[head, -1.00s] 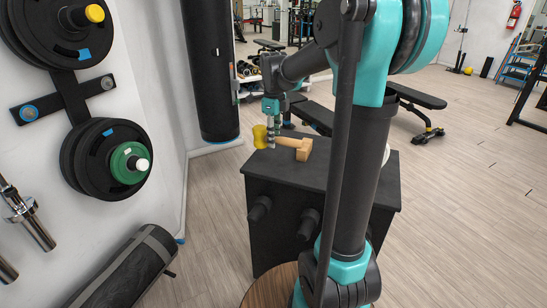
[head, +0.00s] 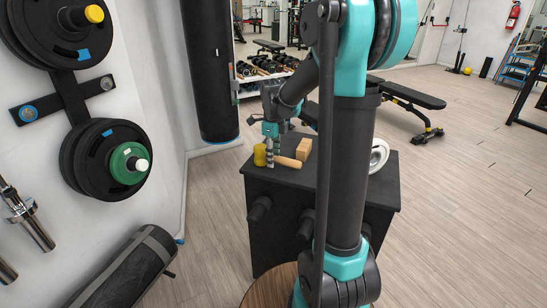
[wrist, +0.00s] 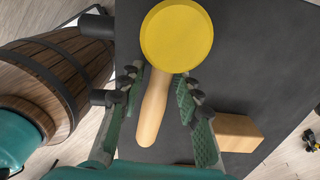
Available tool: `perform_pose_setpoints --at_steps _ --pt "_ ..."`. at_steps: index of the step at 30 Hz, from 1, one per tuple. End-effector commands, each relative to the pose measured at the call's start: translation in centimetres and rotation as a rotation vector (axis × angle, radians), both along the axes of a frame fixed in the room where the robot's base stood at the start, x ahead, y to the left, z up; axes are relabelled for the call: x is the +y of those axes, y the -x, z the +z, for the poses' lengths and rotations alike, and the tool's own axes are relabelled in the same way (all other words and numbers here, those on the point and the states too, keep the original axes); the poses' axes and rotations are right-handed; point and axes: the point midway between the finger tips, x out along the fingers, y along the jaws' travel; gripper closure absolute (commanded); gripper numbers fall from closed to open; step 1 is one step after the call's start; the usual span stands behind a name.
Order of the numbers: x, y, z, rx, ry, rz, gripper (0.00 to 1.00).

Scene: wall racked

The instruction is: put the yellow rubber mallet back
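The yellow rubber mallet (head: 260,156) lies on top of the black box (head: 345,185), near its left end. Its yellow head is at the left and its light wooden handle points right in the head view. My gripper (head: 270,154) is at the mallet with its fingers pointing down. In the wrist view the fingers of my gripper (wrist: 158,80) stand apart on both sides of the handle, with gaps beside it. The mallet's round yellow head (wrist: 177,36) is just beyond the fingertips.
A wooden block (head: 304,149) stands right of the mallet, near the handle. A white disc (head: 379,155) is at the box's right end, partly behind my arm. Dark pegs (head: 305,226) stick out of the box's front. Weight plates (head: 95,160) hang on the left wall.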

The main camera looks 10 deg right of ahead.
Motion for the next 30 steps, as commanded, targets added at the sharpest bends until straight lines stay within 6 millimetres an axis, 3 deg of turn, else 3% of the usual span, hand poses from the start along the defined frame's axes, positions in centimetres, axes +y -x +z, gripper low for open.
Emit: perform_pose_setpoints --at_steps 13,20,30 --pt "0.0 0.0 -0.4 0.000 0.000 -0.001 0.56" --pt "-0.3 0.0 3.4 0.000 0.000 -0.001 0.56" --pt "-0.6 -0.1 10.9 0.000 0.000 -0.001 0.56"
